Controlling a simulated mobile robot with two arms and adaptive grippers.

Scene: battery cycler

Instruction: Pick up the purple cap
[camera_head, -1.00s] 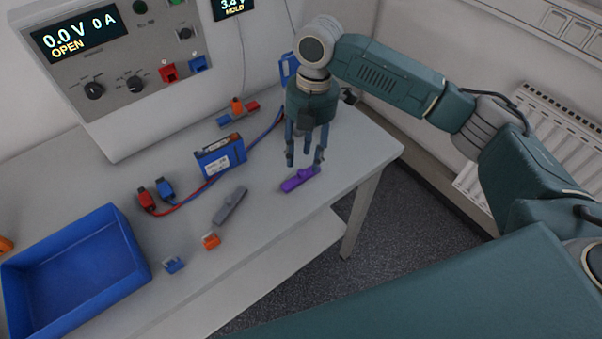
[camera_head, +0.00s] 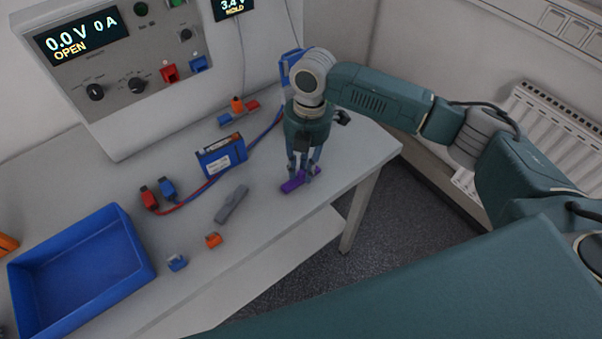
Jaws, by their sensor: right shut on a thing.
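The purple cap (camera_head: 292,186) lies on the grey bench near its right front edge. My right gripper (camera_head: 302,175) points down over it, with its fingers shut on the cap. The fingers hide part of the cap's upper side. The cap looks to be at the bench surface; I cannot tell any gap beneath it. My left gripper is not in view.
Small orange (camera_head: 213,240) and blue (camera_head: 177,263) pieces and a blue tray (camera_head: 140,274) are toward the front left.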

